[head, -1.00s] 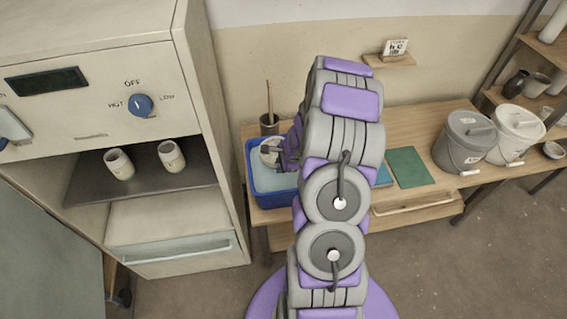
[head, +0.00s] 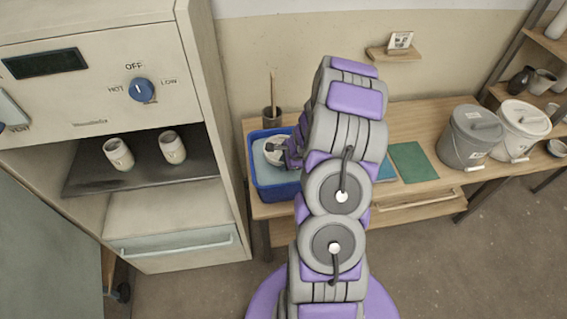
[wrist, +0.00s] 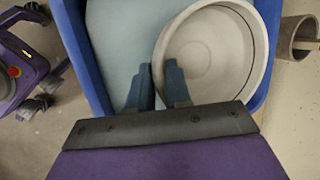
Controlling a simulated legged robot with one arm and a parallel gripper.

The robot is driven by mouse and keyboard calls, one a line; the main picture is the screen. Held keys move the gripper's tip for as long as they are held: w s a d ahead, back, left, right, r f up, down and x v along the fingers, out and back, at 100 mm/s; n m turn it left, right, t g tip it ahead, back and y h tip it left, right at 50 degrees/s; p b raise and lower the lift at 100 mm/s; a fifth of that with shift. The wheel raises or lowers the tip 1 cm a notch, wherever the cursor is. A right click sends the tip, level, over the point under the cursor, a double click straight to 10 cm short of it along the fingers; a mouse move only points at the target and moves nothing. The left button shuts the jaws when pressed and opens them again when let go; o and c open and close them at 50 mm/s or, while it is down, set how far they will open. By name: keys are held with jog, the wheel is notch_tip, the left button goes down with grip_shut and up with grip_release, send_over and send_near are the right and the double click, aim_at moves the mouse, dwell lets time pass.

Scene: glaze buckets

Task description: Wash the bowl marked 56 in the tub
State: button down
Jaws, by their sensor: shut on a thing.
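The blue tub (head: 256,178) stands at the left end of the wooden bench, with pale water (wrist: 116,40) in it. A pale round bowl (wrist: 212,50) is in the tub, tilted, in its right part in the wrist view; it also shows in the head view (head: 274,158). My gripper (wrist: 162,85) reaches over the tub's edge, and its dark fingers are shut on the bowl's near-left rim. My arm hides part of the tub in the head view. No number can be read on the bowl. How deep the bowl sits in the water is not clear.
A dark pot holding a stick (head: 271,115) stands behind the tub. A kiln-like cabinet (head: 150,235) with two pale cups is close on the left. A green board (head: 413,161), a grey bucket (head: 470,138) and a white bucket (head: 522,130) are to the right on the bench.

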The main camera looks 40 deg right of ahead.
jog(key=shift+d+f+b, duration=0.5)
jog(key=shift+d+f, duration=0.4)
jog(key=shift+f, duration=0.4)
jog(key=f, duration=0.2)
jog(key=shift+d+f+b, duration=0.2)
jog(key=shift+f+b, duration=0.1)
jog(key=shift+f, duration=0.05)
dwell(0.6)
jog(key=shift+a, duration=0.1)
